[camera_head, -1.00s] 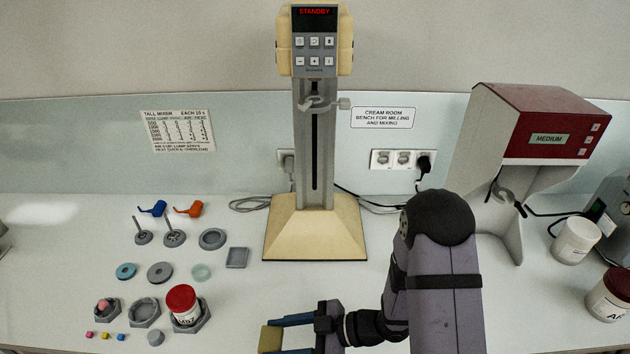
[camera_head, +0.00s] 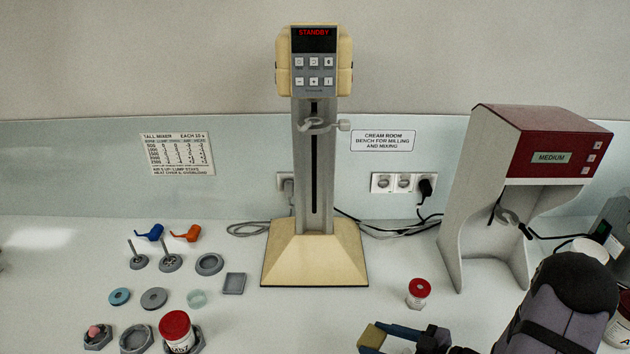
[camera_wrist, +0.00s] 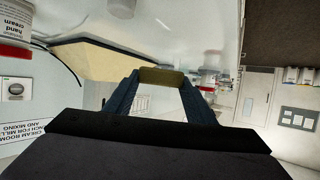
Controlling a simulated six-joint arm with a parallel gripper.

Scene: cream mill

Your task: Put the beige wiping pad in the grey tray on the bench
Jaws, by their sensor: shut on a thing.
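My gripper (camera_head: 388,336) is low in the picture, right of the tall mixer's base, shut on the beige wiping pad (camera_head: 371,337). The pad looks yellowish-olive. In the wrist view the pad (camera_wrist: 162,77) sits crosswise between the two blue fingertips. The small square grey tray (camera_head: 234,283) lies flat on the bench, left of the mixer's base. The pad is to the right of the tray and nearer the front. The tray looks empty.
The tall mixer (camera_head: 315,255) stands between tray and back right. A small red-and-white jar (camera_head: 419,292) is behind my gripper. Grey discs, holders and a red-lidded jar (camera_head: 176,328) occupy the left. Bench is clear around the front middle.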

